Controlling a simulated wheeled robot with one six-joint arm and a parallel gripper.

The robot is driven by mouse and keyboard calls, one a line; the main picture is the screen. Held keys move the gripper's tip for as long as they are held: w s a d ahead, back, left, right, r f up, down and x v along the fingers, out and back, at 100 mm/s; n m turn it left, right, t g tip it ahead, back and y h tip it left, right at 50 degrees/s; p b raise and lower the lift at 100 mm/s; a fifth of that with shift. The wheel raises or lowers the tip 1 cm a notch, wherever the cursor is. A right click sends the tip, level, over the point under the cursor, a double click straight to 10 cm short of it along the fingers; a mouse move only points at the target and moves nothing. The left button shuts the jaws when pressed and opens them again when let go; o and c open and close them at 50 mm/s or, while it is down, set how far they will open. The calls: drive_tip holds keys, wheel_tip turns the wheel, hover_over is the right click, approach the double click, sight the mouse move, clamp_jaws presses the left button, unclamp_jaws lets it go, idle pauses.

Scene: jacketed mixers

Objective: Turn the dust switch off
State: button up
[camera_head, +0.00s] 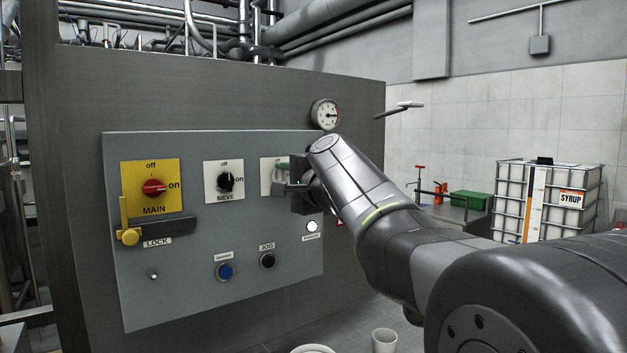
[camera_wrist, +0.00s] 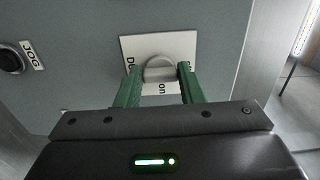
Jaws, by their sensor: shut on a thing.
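The dust switch has a white plate (camera_head: 268,166) on the grey control panel, right of the SIEVE switch; my gripper covers most of it in the head view. In the wrist view the plate (camera_wrist: 187,42) carries a grey round knob (camera_wrist: 159,66), with "on" printed by it and part of the DUST lettering at its left. My gripper (camera_head: 284,187) is at the switch. Its two green fingers (camera_wrist: 160,82) stand on either side of the knob and are shut on it. The "off" marking is hidden, and I cannot clearly tell the knob's pointing.
The red MAIN switch (camera_head: 153,188), black SIEVE switch (camera_head: 226,182), yellow lock lever (camera_head: 129,236), blue button (camera_head: 225,271) and black JOG button (camera_head: 267,261) share the panel. A lit power lamp (camera_head: 312,226) sits below my gripper. A gauge (camera_head: 325,114) is above.

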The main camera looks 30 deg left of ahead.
drive_tip(key=o, duration=1)
drive_tip(key=b+v, duration=0.2)
drive_tip(key=v, duration=1.1)
drive_tip(key=shift+s+d+b, duration=0.2)
drive_tip(key=shift+d+b, duration=0.1)
drive_tip(key=shift+d, duration=0.05)
drive_tip(key=p+x, duration=0.2)
drive_tip(key=x, duration=1.2)
drive_tip(key=shift+p, duration=0.3)
drive_tip(key=shift+d, duration=0.1)
drive_tip(key=shift+s+d, duration=0.1)
drive_tip(key=shift+d, duration=0.05)
